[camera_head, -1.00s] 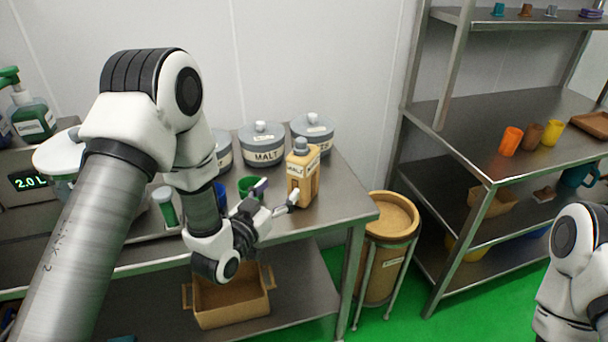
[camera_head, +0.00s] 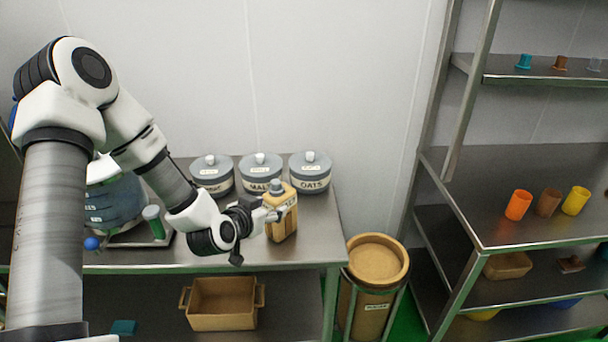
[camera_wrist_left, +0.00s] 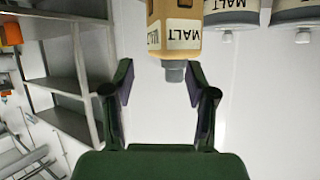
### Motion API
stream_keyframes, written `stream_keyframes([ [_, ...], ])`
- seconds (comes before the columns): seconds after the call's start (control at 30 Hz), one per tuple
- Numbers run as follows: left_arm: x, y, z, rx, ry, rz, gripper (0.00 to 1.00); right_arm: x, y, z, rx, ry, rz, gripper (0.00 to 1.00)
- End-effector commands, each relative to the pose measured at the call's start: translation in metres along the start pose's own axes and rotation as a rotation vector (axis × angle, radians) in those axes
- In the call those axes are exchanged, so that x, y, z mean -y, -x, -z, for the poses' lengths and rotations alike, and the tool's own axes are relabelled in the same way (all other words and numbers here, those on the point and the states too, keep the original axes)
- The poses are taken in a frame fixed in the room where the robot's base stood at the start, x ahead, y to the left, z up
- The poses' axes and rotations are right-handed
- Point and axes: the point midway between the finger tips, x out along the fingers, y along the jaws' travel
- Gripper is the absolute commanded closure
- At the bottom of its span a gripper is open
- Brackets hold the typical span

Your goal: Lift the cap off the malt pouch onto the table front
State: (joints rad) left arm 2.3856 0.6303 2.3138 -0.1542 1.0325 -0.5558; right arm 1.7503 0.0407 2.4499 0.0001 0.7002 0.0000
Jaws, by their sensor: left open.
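The malt pouch (camera_head: 283,215) is a tan, box-like pack standing upright near the front right of the steel table (camera_head: 300,250). Its grey cap (camera_head: 276,186) is on top. In the left wrist view the picture is upside down: the pouch (camera_wrist_left: 178,25) shows its MALT label and the cap (camera_wrist_left: 174,71) points down between the finger tips. My left gripper (camera_head: 272,209) is open beside the upper part of the pouch in the head view. In the left wrist view its two fingers (camera_wrist_left: 160,85) stand wide on either side of the cap, with gaps. My right gripper is not visible.
Grey lidded canisters (camera_head: 260,172), labelled MALT and OATS among others, stand behind the pouch. A tan bin (camera_head: 376,262) stands right of the table. A shelf with coloured cups (camera_head: 548,202) is farther right.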

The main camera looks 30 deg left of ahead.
Motion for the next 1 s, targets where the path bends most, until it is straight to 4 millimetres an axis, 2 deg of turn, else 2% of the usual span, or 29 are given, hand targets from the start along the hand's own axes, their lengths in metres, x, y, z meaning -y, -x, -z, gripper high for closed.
stream_keyframes([
  [0.03, 0.008, 0.009, 0.020, -0.019, 0.035, 0.011, 0.43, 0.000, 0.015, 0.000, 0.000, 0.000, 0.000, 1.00],
  [0.2, 0.017, 0.013, 0.040, -0.052, 0.071, 0.022, 0.43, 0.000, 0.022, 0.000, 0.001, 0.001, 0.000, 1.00],
  [0.37, 0.018, -0.008, 0.041, -0.054, 0.065, 0.024, 0.43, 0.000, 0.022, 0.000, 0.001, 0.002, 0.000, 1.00],
  [0.57, 0.020, -0.038, 0.050, -0.054, 0.064, 0.023, 0.43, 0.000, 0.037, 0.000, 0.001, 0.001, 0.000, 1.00],
  [0.7, 0.021, -0.060, 0.049, -0.054, 0.067, 0.022, 0.43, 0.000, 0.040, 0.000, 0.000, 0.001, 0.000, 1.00],
  [0.93, 0.021, -0.064, 0.048, -0.054, 0.070, 0.022, 0.43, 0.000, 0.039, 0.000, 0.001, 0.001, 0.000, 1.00],
  [0.97, 0.021, -0.064, 0.048, -0.054, 0.070, 0.022, 0.50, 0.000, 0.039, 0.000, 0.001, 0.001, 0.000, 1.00],
  [1.0, 0.021, -0.064, 0.048, -0.054, 0.070, 0.022, 0.64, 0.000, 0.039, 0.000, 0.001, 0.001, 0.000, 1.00],
])
